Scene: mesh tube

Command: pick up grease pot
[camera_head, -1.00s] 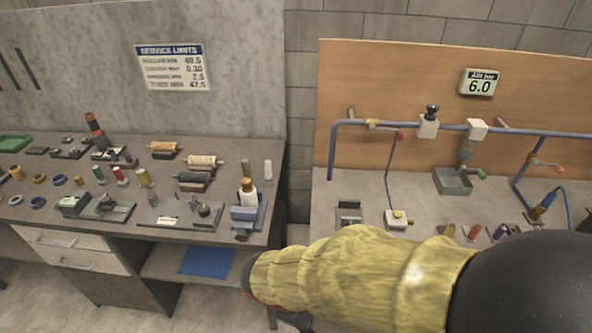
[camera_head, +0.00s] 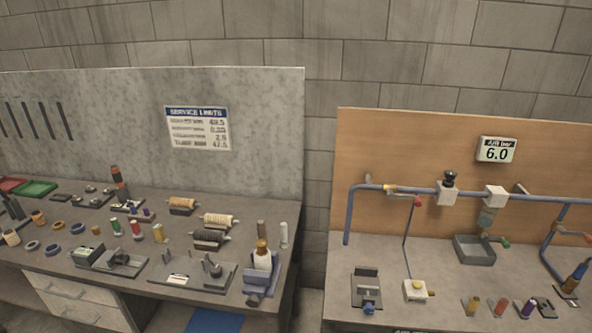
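I cannot tell for certain which small container is the grease pot. On the left bench (camera_head: 215,298) stand a tan cup-like piece (camera_head: 11,237), a second one (camera_head: 38,217), and small green (camera_head: 115,228), red (camera_head: 136,229) and yellowish (camera_head: 158,233) containers. A white bottle with a tan top (camera_head: 262,259) stands upright in a blue-grey holder (camera_head: 262,281) at this bench's right end. My gripper and arm are out of view.
A gap separates the left bench from the right bench (camera_head: 400,313). The right bench carries blue piping (camera_head: 348,220), a grey box-shaped tray (camera_head: 474,250) and several small fittings. Red (camera_head: 10,185) and green (camera_head: 38,189) trays lie at far left. Wall panels stand behind both benches.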

